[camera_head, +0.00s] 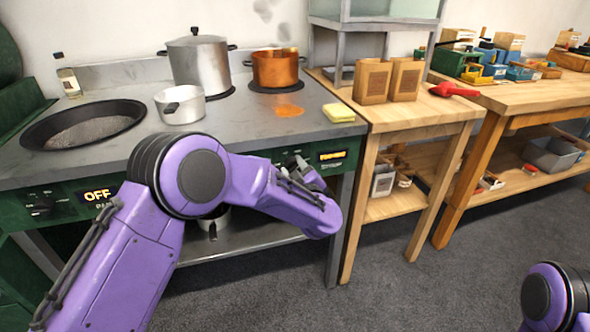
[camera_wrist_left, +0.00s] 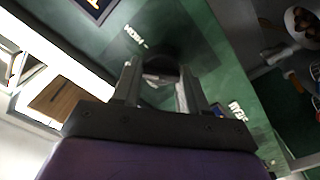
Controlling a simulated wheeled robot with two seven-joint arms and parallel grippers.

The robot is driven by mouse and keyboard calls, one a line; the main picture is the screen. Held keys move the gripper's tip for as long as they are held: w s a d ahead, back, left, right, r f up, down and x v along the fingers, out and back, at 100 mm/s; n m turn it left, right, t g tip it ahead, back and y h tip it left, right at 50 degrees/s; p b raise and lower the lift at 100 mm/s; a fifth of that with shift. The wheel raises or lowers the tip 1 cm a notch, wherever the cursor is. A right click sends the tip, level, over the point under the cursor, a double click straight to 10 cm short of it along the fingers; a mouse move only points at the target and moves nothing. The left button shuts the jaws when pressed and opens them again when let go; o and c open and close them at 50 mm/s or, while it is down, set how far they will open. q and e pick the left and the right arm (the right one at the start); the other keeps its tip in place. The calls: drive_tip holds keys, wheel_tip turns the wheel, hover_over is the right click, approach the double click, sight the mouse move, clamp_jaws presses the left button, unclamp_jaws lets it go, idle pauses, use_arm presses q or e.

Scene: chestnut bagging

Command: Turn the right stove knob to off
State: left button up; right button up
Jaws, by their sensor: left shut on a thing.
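The green stove front panel (camera_head: 60,207) carries a left display (camera_head: 98,195) reading OFF. A right display (camera_head: 332,156) shows amber text too small to read for sure. My left arm reaches across the panel, and its gripper is beside the right display, mostly hidden by my own arm in the head view. In the left wrist view my left gripper (camera_wrist_left: 160,88) is shut on the dark round right knob (camera_wrist_left: 162,64), with a finger on each side. The knob's pointer is not clear. My right gripper is out of view.
On the stove top stand a steel pot (camera_head: 198,62), a copper pot (camera_head: 275,70), a small white pan (camera_head: 181,108) and a large dark pan (camera_head: 84,124). A yellow sponge (camera_head: 338,112) lies near the right edge. A wooden table (camera_head: 400,112) adjoins the stove.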

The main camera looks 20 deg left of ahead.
use_arm(q)
drive_tip(key=shift+w+d+f+n+b, duration=0.1)
drive_tip(key=shift+f+n+b, duration=0.05)
drive_tip(key=shift+n+b, duration=3.9)
drive_tip(key=shift+s+f+n+b, duration=0.15)
drive_tip(key=shift+n+b, duration=2.5)
drive_tip(key=shift+n, duration=2.85)
drive_tip(key=shift+w+d+f+n+b, duration=0.1)
drive_tip(key=shift+w+f+n+b, duration=0.1)
drive_tip(key=shift+n+b, duration=3.85)
drive_tip(key=shift+r+n+p, duration=0.1)
drive_tip(key=shift+n+p, duration=0.55)
drive_tip(key=shift+n, duration=0.15)
drive_tip(key=o, duration=1)
